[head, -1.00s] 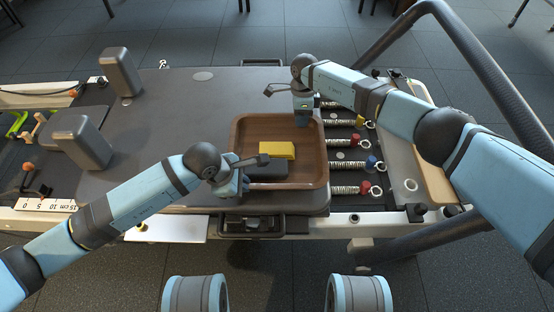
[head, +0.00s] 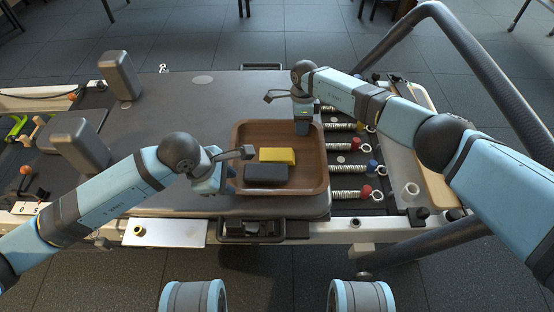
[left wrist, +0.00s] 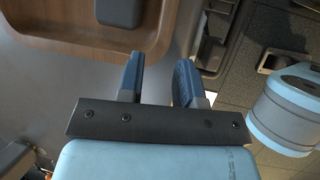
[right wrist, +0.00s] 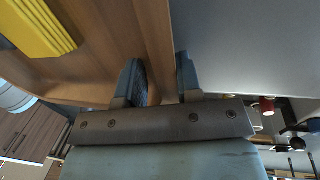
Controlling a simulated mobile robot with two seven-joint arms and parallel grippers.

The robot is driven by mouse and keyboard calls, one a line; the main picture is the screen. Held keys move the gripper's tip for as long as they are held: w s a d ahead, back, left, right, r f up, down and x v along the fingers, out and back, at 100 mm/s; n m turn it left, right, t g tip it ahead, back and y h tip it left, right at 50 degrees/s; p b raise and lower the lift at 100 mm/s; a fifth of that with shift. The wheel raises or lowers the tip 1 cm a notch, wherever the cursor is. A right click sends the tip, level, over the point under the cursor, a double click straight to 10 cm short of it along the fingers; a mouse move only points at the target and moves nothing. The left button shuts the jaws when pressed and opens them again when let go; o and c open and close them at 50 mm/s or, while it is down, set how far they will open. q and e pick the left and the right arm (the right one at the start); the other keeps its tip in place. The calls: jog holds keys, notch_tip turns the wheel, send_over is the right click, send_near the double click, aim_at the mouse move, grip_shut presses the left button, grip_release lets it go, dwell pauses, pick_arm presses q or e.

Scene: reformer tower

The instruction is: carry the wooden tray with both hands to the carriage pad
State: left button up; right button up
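The wooden tray (head: 325,160) rests at the right end of the broad grey pad surface (head: 185,110). A yellow block (head: 277,155) and a dark block (head: 266,173) lie in it. My left gripper (head: 222,177) is by the tray's left side, near the front corner. In the left wrist view its fingers (left wrist: 158,78) are apart and empty, beside the rounded tray corner (left wrist: 110,50). My right gripper (head: 302,125) is at the far rim. In the right wrist view its fingers (right wrist: 160,82) stand either side of the tray wall, apart; I see no clear squeeze.
Two grey shoulder blocks (head: 119,76) (head: 78,145) stand at the left of the pad. Springs (head: 345,194) with coloured ends lie right of the tray. A dark curved rail (head: 480,65) rises at the right. The pad's middle is clear.

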jog(key=shift+w+r, duration=0.1)
jog(key=shift+r, duration=0.1)
pick_arm(q)
jog(key=v, duration=0.5)
pick_arm(e)
notch_tip(320, 180, up, 11)
jog(key=w, duration=0.2)
jog(key=shift+r, duration=0.2)
jog(key=shift+w, duration=0.1)
